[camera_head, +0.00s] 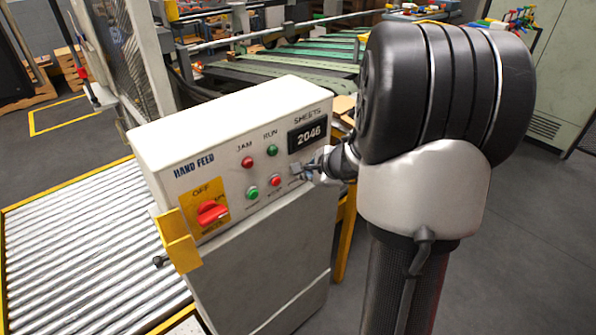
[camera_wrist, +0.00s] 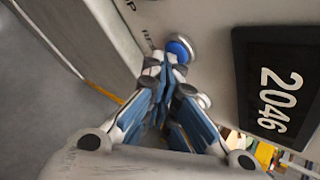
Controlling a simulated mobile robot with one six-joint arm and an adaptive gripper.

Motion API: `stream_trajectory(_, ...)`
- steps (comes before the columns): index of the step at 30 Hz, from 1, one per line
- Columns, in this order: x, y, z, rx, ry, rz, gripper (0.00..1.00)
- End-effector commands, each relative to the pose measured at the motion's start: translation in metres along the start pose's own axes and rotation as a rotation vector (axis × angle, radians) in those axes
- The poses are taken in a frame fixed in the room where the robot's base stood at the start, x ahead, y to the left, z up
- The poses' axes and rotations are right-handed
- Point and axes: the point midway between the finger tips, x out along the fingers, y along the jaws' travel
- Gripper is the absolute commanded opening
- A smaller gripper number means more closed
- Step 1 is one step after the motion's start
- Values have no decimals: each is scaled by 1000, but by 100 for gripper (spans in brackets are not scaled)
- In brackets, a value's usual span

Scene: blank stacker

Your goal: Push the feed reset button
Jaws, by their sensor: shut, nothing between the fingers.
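The control box (camera_head: 235,115) is a pale cabinet marked HAND FEED. In the wrist view a blue button (camera_wrist: 180,47) in a silver ring sits on its panel, with a partly hidden label starting "RE" beside it. My gripper (camera_wrist: 168,64) is shut and empty, its fingertips just below the blue button and overlapping its lower edge. I cannot tell whether they touch it. In the head view my gripper (camera_head: 306,170) is at the right end of the lower button row. The blue button cannot be made out there.
Beside my gripper are a red button (camera_head: 275,180), a green button (camera_head: 252,193) and the display (camera_head: 307,134) reading 2046. A red rotary switch (camera_head: 212,212) sits on a yellow plate at left. A roller conveyor (camera_head: 85,250) lies left of the box.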

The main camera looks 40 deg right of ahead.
Motion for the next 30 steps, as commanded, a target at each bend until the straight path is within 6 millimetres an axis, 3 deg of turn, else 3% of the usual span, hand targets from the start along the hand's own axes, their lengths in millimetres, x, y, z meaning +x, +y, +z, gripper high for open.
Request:
stream_trajectory(20,-13,10,-10,1,1,-1,0)
stream_trajectory(30,-36,27,-27,1,1,-2,0)
